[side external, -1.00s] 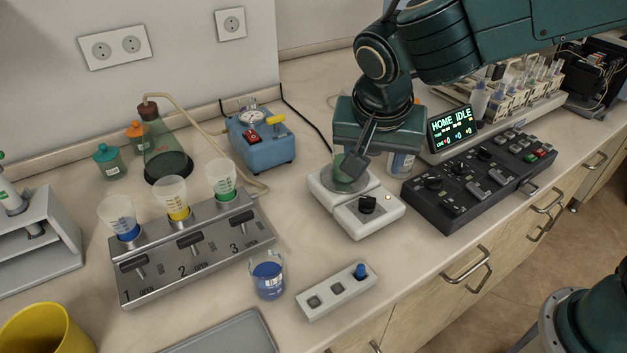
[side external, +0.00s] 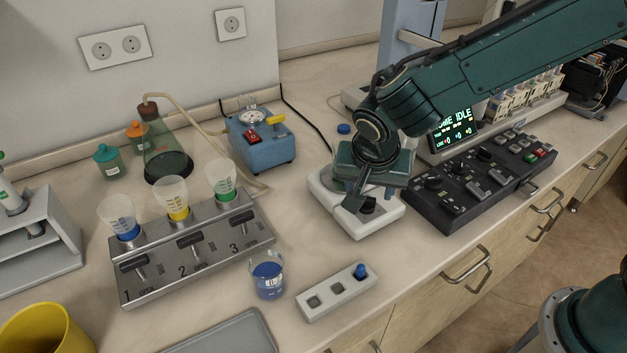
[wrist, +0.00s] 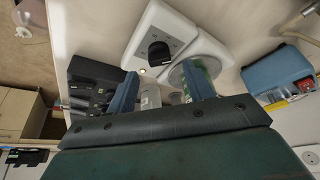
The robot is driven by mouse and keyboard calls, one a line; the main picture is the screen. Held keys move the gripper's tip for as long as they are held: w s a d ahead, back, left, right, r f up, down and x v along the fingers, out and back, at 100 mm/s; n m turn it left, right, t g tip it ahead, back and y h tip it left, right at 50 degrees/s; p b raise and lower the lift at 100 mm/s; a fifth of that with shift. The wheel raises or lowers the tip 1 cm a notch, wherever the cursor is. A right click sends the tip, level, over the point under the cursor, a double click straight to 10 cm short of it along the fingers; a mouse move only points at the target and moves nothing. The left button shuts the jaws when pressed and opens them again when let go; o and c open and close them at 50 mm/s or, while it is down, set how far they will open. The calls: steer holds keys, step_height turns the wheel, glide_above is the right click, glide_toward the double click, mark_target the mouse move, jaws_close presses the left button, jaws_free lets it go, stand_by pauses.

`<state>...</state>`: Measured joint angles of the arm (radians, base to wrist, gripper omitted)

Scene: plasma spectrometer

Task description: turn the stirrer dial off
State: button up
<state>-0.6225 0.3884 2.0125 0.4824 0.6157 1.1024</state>
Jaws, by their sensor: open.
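My gripper's fingers are open and empty, pointing down just above the front of the stirrer. In the wrist view the dial appears between and a little beyond the fingertips (wrist: 159,70).
The dark control panel (side external: 455,207) is close on the right. A blue pump (side external: 262,150) stands behind left. A metal valve rack (side external: 200,262) with cups is left. A blue-filled beaker (side external: 268,284) and a white switch strip (side external: 330,297) are in front.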

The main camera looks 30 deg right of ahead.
mark_target(368, 199)
steer(key=shift+x, duration=1.8)
steer(key=c, duration=1)
